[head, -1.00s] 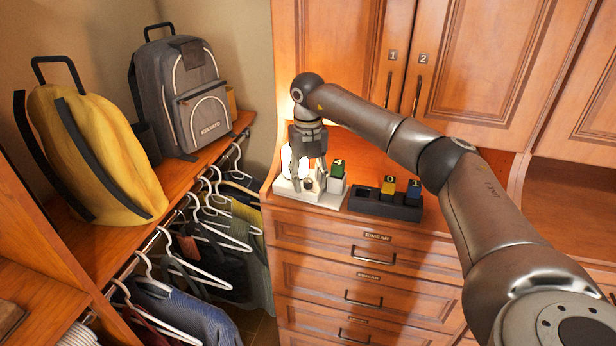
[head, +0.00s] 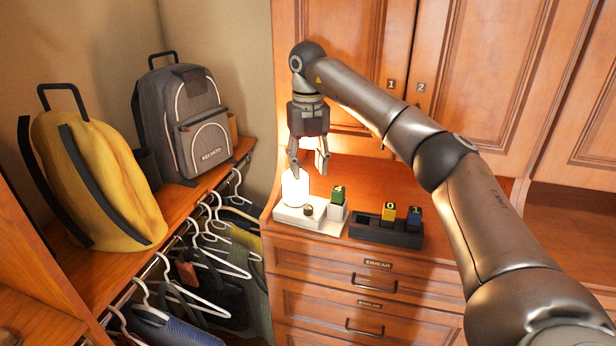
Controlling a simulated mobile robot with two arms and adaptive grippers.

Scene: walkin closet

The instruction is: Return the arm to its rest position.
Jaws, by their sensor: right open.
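My right arm (head: 375,100) reaches in from the right across the front of the cabinet. Its gripper (head: 309,170) points down with its fingers apart and nothing between them. The fingertips are above a white device (head: 312,218) on the dresser top, beside a glowing white lamp-like part (head: 295,188) on it. From this angle I cannot tell how far the fingertips are from that part. My left gripper is not in view.
A green numbered block (head: 338,195) stands on the white device. A dark tray (head: 372,232) holds a yellow block (head: 389,211) and a blue block (head: 414,216). Cabinet doors (head: 480,70) rise behind. Backpacks (head: 185,120) and hangers (head: 205,235) are at left.

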